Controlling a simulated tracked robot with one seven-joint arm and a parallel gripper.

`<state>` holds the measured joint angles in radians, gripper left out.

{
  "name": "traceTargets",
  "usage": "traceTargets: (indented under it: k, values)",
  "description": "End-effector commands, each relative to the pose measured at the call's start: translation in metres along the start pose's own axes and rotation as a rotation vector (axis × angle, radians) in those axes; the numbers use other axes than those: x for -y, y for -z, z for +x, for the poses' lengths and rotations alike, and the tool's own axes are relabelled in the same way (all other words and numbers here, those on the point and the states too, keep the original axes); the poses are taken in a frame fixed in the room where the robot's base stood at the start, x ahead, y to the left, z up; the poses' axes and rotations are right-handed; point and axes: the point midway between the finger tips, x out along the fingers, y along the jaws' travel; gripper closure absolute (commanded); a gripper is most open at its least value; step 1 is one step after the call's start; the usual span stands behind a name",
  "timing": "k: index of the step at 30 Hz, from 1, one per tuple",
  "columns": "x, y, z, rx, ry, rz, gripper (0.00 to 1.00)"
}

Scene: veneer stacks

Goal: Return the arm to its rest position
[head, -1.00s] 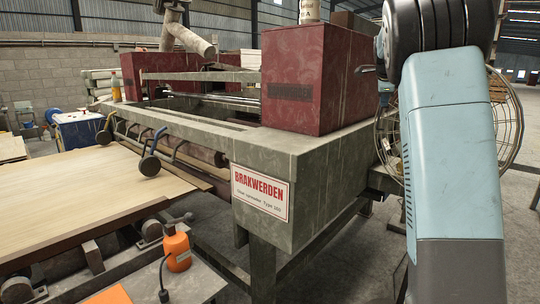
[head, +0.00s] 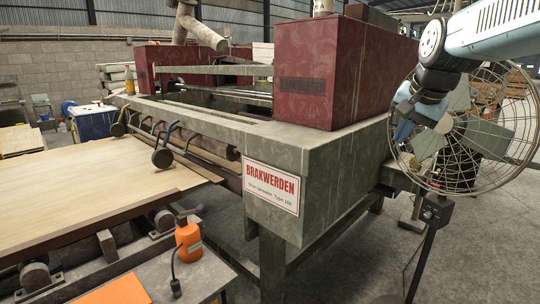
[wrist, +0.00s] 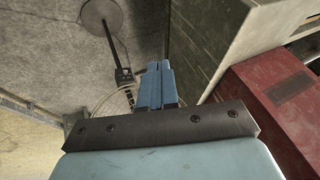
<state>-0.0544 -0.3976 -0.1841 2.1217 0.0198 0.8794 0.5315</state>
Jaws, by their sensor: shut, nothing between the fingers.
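My arm (head: 500,32) reaches in from the upper right of the head view, light blue with dark joints. My gripper (head: 402,131) hangs at its end, in front of the fan and right of the machine. In the wrist view my gripper (wrist: 158,66) points away from the camera. Its two blue fingers lie side by side, shut, with nothing between them. It appears clear of the machine.
A grey glue spreader (head: 345,165) with dark red housings (head: 345,75) stands in the middle. A caged fan (head: 465,130) on a stand is at the right, close behind my gripper in the picture. Veneer sheets (head: 90,185) and an orange bottle (head: 188,240) are at the left.

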Motion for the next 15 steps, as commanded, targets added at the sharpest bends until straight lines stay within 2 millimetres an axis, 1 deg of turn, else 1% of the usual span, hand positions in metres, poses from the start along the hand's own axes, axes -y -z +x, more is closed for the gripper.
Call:
traceTargets:
  k: [1, 5, 6, 9, 12, 15]
  values:
    - [-0.006, -0.021, -0.004, 0.005, 0.003, -0.064, 1.0]
    - [-0.022, -0.072, -0.008, 0.018, 0.001, -0.244, 1.0]
    - [-0.027, -0.087, -0.009, 0.021, -0.001, -0.299, 1.0]
    - [-0.041, -0.122, -0.008, 0.027, -0.008, -0.432, 1.0]
    - [-0.053, -0.151, -0.005, 0.032, -0.017, -0.541, 1.0]
    - [-0.062, -0.17, -0.003, 0.035, -0.025, -0.619, 1.0]
